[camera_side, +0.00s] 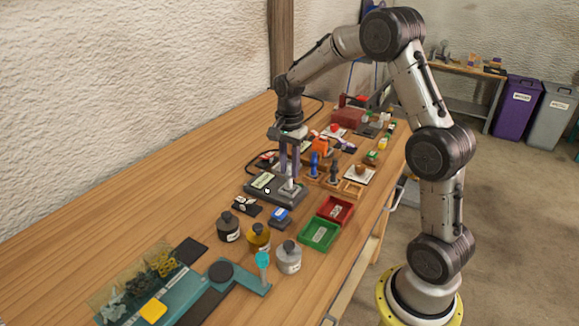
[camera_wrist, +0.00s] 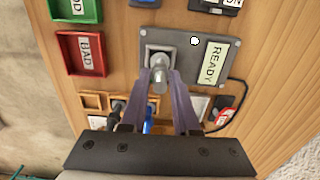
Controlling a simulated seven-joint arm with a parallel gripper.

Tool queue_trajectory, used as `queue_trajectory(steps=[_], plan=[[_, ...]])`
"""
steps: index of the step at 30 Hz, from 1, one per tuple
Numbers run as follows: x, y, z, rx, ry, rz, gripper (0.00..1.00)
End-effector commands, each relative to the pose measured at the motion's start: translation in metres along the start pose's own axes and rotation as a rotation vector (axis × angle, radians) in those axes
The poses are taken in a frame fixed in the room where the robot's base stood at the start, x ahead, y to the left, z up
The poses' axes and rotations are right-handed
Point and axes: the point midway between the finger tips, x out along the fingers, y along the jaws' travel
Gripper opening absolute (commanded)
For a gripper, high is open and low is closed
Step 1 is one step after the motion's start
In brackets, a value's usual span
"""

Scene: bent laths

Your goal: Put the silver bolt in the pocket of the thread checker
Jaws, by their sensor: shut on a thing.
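The thread checker (camera_side: 262,194) is a dark grey box on the table with a label; in the wrist view its plate (camera_wrist: 186,42) carries a label reading READY and a small white round spot. The silver bolt (camera_wrist: 158,73) is between my gripper's fingertips (camera_wrist: 159,84), over the light square block that holds the pocket (camera_wrist: 151,49). In the side view my gripper (camera_side: 290,176) points down at the checker's right part, shut on the bolt. The bolt's lower end is hidden, so I cannot tell whether it sits in the pocket.
A red BAD tray (camera_side: 336,210) and a green tray (camera_side: 319,235) stand beside the checker. Three bottles, one of them dark (camera_side: 228,228), stand in front. Blue and black upright tools (camera_side: 315,163) and small wooden frames (camera_side: 352,189) stand close behind my gripper.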

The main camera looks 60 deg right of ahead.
Motion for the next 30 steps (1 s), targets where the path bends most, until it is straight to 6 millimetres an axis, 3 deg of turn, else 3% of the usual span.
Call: queue_trajectory(steps=[12,13,17,26,30], plan=[[0.004,0.000,0.000,0.000,0.000,-0.001,0.00],[0.004,0.000,0.000,0.000,0.000,-0.001,0.35],[0.004,0.000,0.000,0.000,0.000,0.000,0.58],[0.003,0.000,0.000,0.000,0.000,-0.001,0.59],[-0.006,-0.001,0.000,0.000,0.001,-0.004,0.59]])
